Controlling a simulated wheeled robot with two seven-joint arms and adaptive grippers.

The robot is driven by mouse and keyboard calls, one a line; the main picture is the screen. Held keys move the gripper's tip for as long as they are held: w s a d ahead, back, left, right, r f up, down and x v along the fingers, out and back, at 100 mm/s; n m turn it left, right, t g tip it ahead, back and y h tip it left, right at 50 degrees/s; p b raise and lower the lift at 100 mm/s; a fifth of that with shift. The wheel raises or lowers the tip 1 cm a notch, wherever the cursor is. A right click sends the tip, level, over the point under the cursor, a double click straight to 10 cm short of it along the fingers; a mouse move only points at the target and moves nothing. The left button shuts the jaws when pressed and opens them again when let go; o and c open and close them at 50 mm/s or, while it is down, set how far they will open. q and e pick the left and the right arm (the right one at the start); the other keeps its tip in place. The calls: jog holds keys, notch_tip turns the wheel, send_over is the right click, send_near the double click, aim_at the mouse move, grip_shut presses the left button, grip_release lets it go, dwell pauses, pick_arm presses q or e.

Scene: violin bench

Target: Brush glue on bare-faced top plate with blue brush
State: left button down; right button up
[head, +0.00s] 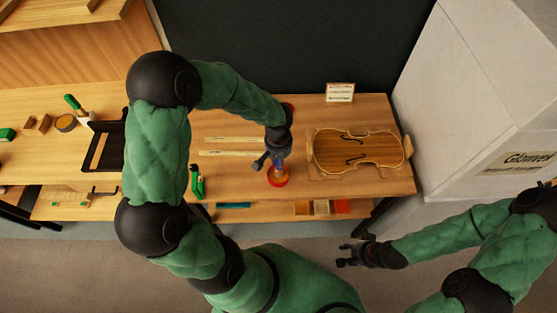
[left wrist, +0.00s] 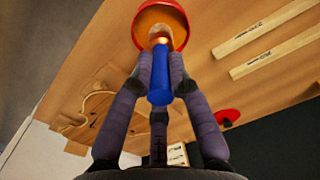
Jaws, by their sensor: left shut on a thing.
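My left gripper (head: 272,162) is shut on the blue brush (left wrist: 160,78), holding its blue handle between the fingers, as the left wrist view (left wrist: 155,85) shows. The brush's copper-coloured ferrule and pale bristles point into the mouth of a red glue pot (left wrist: 183,28) with amber inside. In the head view the pot (head: 278,183) stands near the bench's front edge, below the gripper. A violin top plate (head: 382,150) with two f-holes lies right of it in a wooden holder. My right gripper (head: 350,255) is empty, fingers apart, in front of the bench.
Two pale wooden strips (head: 230,139) lie left of the pot. A green clamp (head: 197,182) is at the front edge. A small sign (head: 340,92) stands behind the plate. A large pale cabinet (head: 475,90) borders the bench's right end.

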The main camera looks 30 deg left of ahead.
pick_arm(q)
jog(key=shift+s+f+b, duration=0.1)
jog(key=shift+f+b, duration=0.5)
jog(key=shift+b, duration=0.05)
dwell(2.1)
jog(key=shift+r, duration=0.15)
jog(key=shift+r+p, duration=2.45)
jog(key=shift+r, duration=1)
jog(key=shift+f, duration=0.1)
